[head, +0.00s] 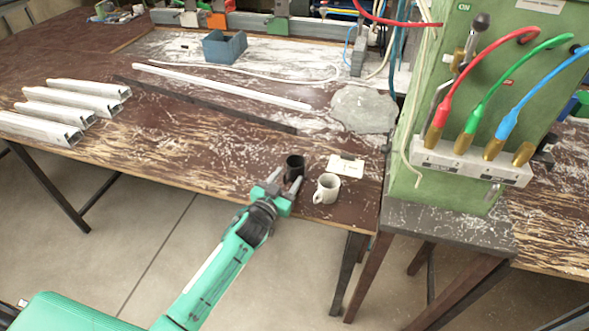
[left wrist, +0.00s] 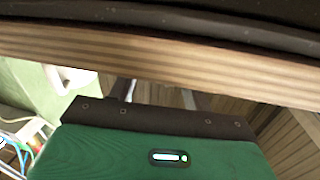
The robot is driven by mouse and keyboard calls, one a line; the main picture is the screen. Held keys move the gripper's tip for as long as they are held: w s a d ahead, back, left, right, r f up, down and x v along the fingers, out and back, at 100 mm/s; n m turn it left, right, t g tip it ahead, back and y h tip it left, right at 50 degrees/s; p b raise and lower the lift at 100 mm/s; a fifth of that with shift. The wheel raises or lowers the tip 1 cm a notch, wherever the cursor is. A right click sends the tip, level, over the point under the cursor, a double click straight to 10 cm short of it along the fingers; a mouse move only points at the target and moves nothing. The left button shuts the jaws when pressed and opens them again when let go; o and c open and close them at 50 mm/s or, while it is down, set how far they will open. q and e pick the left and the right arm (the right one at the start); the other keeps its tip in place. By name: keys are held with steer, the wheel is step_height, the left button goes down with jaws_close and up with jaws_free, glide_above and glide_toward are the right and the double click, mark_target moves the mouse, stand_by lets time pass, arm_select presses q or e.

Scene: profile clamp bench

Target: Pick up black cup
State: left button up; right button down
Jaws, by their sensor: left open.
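The black cup (head: 294,164) stands upright near the front edge of the brown bench in the head view. My left gripper (head: 286,180) reaches in from below and is open. Its fingertips are right at the near side of the cup and overlap its lower part in the picture. I cannot tell whether they touch it or stand around it. The left wrist view shows my green gripper body and the bench's wooden edge; I cannot make out the cup there. My right gripper is not in view.
A white mug (head: 327,188) stands close to the right of my gripper. A small white card-like item (head: 345,166) lies behind it. A green panel with hoses (head: 430,110) rises to the right. White profiles (head: 75,105) lie at the left, and a blue bin (head: 224,46) stands at the back.

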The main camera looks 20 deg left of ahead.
arm_select(q)
steer(key=shift+w+d, duration=0.15)
steer(key=shift+w, duration=0.3)
jaws_close()
steer(key=shift+r, duration=0.15)
